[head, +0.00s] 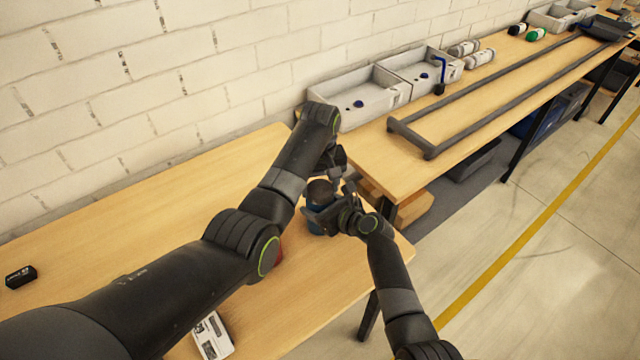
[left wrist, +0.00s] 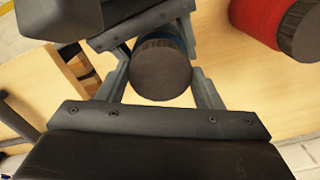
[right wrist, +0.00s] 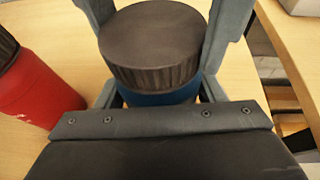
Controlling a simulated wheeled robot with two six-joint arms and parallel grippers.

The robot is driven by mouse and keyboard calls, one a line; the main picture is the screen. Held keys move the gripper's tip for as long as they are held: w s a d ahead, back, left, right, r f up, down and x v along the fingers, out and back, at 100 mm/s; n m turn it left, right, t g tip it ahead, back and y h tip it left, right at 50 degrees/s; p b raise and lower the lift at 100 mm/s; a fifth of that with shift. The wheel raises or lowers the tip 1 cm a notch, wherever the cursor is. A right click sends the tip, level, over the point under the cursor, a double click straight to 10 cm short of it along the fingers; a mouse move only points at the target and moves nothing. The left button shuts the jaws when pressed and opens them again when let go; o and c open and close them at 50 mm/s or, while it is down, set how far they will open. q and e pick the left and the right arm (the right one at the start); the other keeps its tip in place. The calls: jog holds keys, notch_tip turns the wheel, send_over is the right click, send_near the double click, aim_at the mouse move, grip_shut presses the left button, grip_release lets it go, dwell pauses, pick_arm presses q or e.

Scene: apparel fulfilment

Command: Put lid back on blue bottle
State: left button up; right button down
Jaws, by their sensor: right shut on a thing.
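The blue bottle (head: 315,226) stands upright near the right end of the near table, with its dark ribbed lid (head: 320,190) at its top. My right gripper (head: 322,212) is shut on the bottle's body below the lid; the blue shows under the lid in the right wrist view (right wrist: 160,97). My left gripper (head: 335,178) is above, with its fingers on either side of the lid (left wrist: 161,72) in the left wrist view. I cannot tell if those fingers press on it. Whether the lid is fully seated is unclear.
A white labelled item (head: 212,337) and a small black box (head: 20,277) lie on the near table (head: 130,215). Grey bins (head: 360,97) stand on the far table, past a gap.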

pick_arm(q)
jog(key=c, duration=0.4)
jog(key=shift+o, duration=0.2)
jog(key=shift+m, duration=1.8)
jog(key=o, duration=1.1)
jog(key=shift+r, duration=2.3)
jog(key=shift+r, duration=0.1)
jog(key=shift+c, duration=0.5)
